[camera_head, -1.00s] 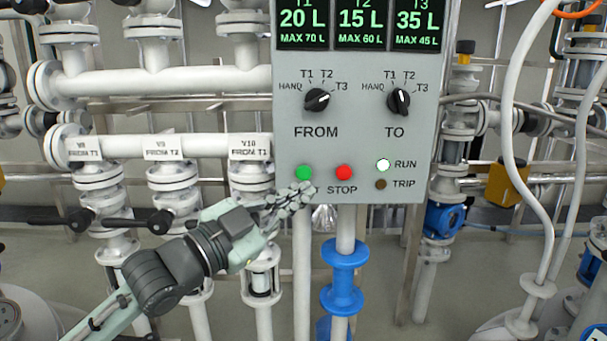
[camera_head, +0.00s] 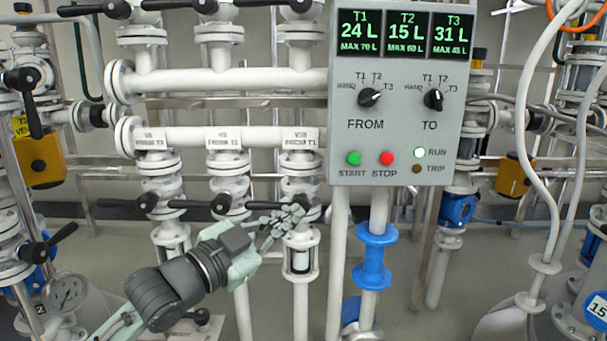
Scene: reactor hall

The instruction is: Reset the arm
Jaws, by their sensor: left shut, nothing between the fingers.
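My left arm comes in from the lower left in the head view. My left gripper (camera_head: 292,216) is shut and empty. It is in front of the white vertical pipes, below and to the left of the grey control panel (camera_head: 395,140), apart from its buttons. The panel has a green START button (camera_head: 354,158) and a red STOP button (camera_head: 387,158). The white RUN lamp (camera_head: 419,153) is lit and the TRIP lamp (camera_head: 416,169) is dark. The display (camera_head: 398,33) reads T1 24 L, T2 15 L, T3 31 L. My right gripper is not in view.
White flanged pipes with black valve handles (camera_head: 207,202) stand behind and around my left gripper. A blue pipe fitting (camera_head: 374,256) is below the panel. A pressure gauge (camera_head: 68,292) is at the lower left. White hoses (camera_head: 524,150) hang at the right.

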